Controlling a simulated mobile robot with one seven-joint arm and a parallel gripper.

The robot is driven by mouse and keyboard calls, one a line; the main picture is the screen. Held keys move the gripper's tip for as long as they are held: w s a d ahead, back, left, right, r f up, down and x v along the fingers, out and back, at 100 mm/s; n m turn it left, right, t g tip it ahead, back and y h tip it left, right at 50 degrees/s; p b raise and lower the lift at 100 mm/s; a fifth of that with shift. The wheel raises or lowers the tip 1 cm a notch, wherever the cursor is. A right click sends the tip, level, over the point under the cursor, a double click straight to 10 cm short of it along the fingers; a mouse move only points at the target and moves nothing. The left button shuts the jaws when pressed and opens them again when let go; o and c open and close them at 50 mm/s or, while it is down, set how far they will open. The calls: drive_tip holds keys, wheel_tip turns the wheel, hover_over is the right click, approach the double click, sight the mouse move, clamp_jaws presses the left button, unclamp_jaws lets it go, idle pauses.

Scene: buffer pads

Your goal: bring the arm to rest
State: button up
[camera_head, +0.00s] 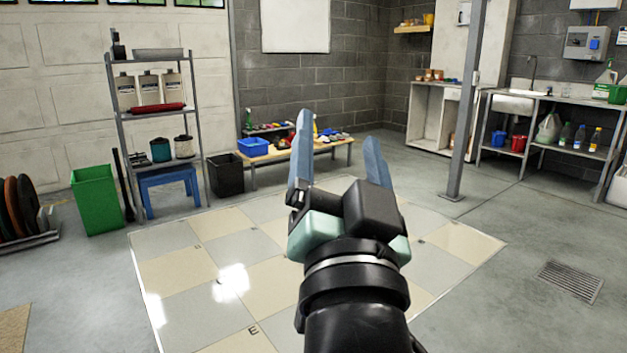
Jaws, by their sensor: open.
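My gripper (342,150) is in the middle of the head view, at the end of my black arm that rises from the bottom edge. Its two blue-grey fingers point up and stand wide apart. Nothing is between them. The gripper is in the air in front of the checkered floor area and hides part of it. The left finger covers part of the low wooden bench behind.
A beige and grey checkered floor area (178,268) lies ahead. A metal shelf (151,114), green bin (96,199) and black bin (226,176) stand left. A wooden bench (342,143) is behind. A grey post (467,110) and sink counter (545,98) stand right.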

drive_tip(key=s+a+r+n+t+p, duration=0.3)
drive_tip(key=s+r+n+t+p, duration=0.15)
drive_tip(key=s+r, duration=0.85)
wheel_tip(320, 180, up, 37)
drive_tip(key=w+p, duration=0.2)
drive_tip(key=p, duration=3.2)
drive_tip(key=shift+w+d+f+n, duration=0.15)
drive_tip(key=shift+f+n, duration=0.05)
drive_tip(key=shift+n, duration=0.15)
